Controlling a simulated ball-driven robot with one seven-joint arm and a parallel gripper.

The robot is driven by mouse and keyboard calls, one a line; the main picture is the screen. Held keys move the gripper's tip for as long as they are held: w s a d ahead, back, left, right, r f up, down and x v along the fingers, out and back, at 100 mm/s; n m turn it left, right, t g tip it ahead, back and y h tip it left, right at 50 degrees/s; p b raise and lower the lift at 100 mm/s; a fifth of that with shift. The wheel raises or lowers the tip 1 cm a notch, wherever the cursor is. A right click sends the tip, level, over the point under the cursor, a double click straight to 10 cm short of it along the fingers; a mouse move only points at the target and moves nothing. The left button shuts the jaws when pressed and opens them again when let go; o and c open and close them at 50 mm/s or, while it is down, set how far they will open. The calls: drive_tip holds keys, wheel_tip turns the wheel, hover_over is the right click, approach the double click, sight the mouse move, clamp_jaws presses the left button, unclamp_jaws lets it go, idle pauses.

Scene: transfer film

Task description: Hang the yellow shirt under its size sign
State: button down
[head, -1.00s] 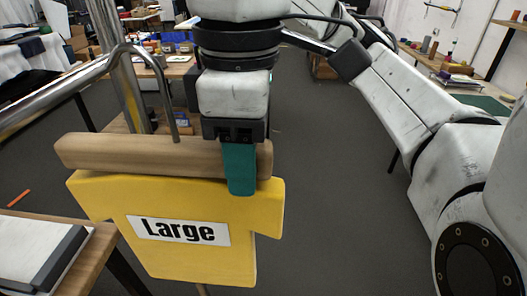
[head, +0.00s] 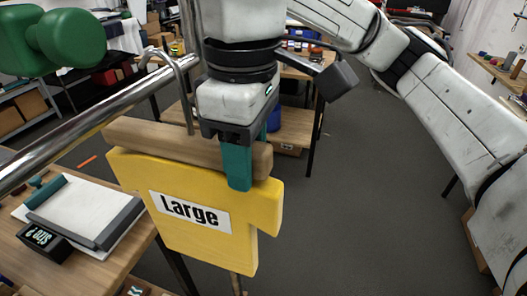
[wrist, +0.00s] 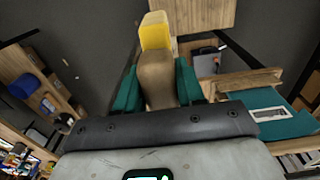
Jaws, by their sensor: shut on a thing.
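The yellow shirt (head: 215,243) is a flat block with a white label reading "Large". It hangs under a wooden hanger bar (head: 150,143) with a metal hook (head: 186,85). My gripper (head: 237,168) has teal fingers shut on the hanger bar near its right end. In the wrist view, the fingers (wrist: 160,85) clasp the wooden bar (wrist: 157,78), with the yellow shirt (wrist: 155,32) beyond it. The hook's top is close to a shiny metal rail (head: 90,123); I cannot tell whether it rests on the rail. No size sign is readable.
A green dumbbell-shaped piece (head: 65,40) is at the rail's upper left. Grey floor (head: 350,200) is clear to the right.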

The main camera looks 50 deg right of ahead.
sight(221, 169)
drive_tip(key=shift+w+a+r+p, duration=0.1)
drive_tip(key=shift+w+a+p, duration=0.15)
drive_tip(key=shift+w, duration=0.35)
drive_tip(key=shift+w+a+p, duration=0.15)
drive_tip(key=shift+w+p, duration=0.15)
drive_tip(key=shift+w, duration=0.3)
drive_tip(key=shift+w+a+r+p, duration=0.1)
drive_tip(key=shift+w+a+p, duration=0.15)
drive_tip(key=shift+w, duration=0.35)
wheel_tip(221, 169, down, 3)
drive_tip(key=b, duration=0.3)
drive_tip(key=shift+d+f, duration=0.1)
drive_tip(key=c, duration=0.6)
unclamp_jaws()
wheel_tip(221, 169, up, 11)
drive_tip(key=shift+s+f+b, duration=0.1)
drive_tip(key=shift+b, duration=0.55)
drive_tip(key=shift+f, duration=0.1)
